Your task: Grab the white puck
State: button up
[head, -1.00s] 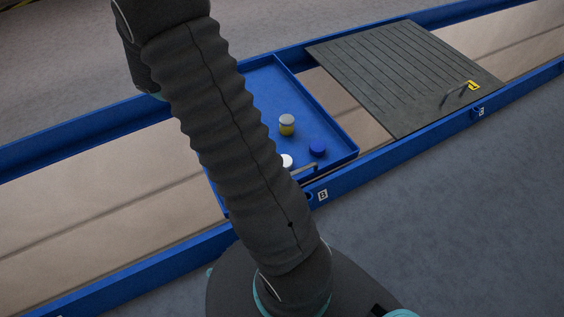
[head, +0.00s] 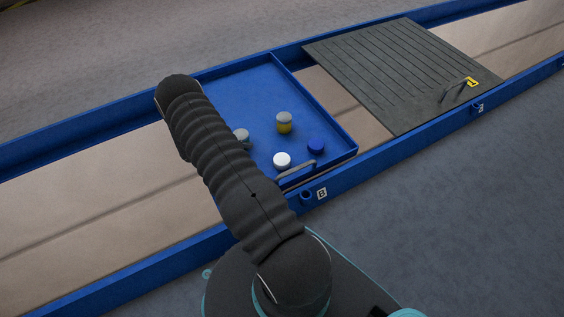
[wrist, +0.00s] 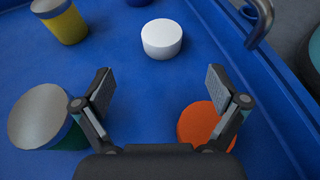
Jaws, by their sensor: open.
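The white puck (head: 282,160) sits on the blue tray (head: 240,80), near the tray's front edge and the metal handle. In the wrist view the white puck (wrist: 161,39) is at the top centre, beyond my gripper's fingertips. My gripper (wrist: 160,85) is open and empty, its two fingers spread, with bare blue tray floor between them. In the head view my gripper is hidden behind my arm.
A grey-topped yellow cylinder (head: 284,122), a blue puck (head: 316,146) and a grey-topped cylinder (head: 241,137) share the tray. An orange puck (wrist: 203,125) lies by my right finger. The tray handle (head: 297,172) is near the white puck. A ribbed dark cover (head: 400,75) lies right.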

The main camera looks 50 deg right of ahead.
aim_at(279, 159)
jog(key=b+x, duration=0.1)
jog(key=x, duration=1.2)
jog(key=shift+s, duration=0.1)
jog(key=c, duration=1.3)
